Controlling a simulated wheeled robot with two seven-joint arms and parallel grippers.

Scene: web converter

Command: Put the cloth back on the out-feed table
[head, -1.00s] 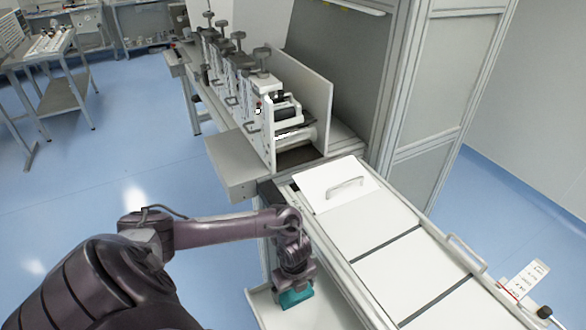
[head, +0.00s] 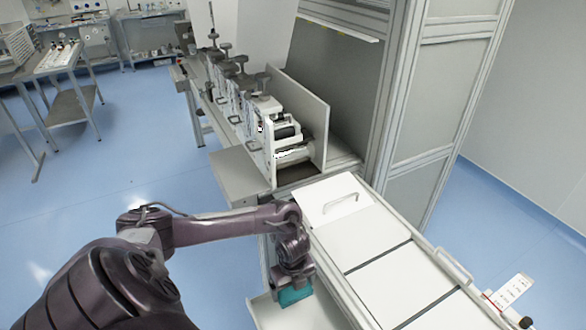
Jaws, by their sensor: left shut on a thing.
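A teal cloth (head: 292,295) is held by my left gripper (head: 292,283), which is shut on it. The cloth hangs over or at a low white tray (head: 268,312) at the bottom of the view; I cannot tell whether it touches the tray. The out-feed table is probably the long white-topped table (head: 385,262) just right of the gripper, with pale panels and dark gaps between them. My right gripper is not in view.
The web converter (head: 255,110) with its rollers stands behind the white-topped table. A handled cover (head: 340,198) lies at the table's near-converter end. A tall grey cabinet (head: 440,100) stands at right. Blue floor is open at left.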

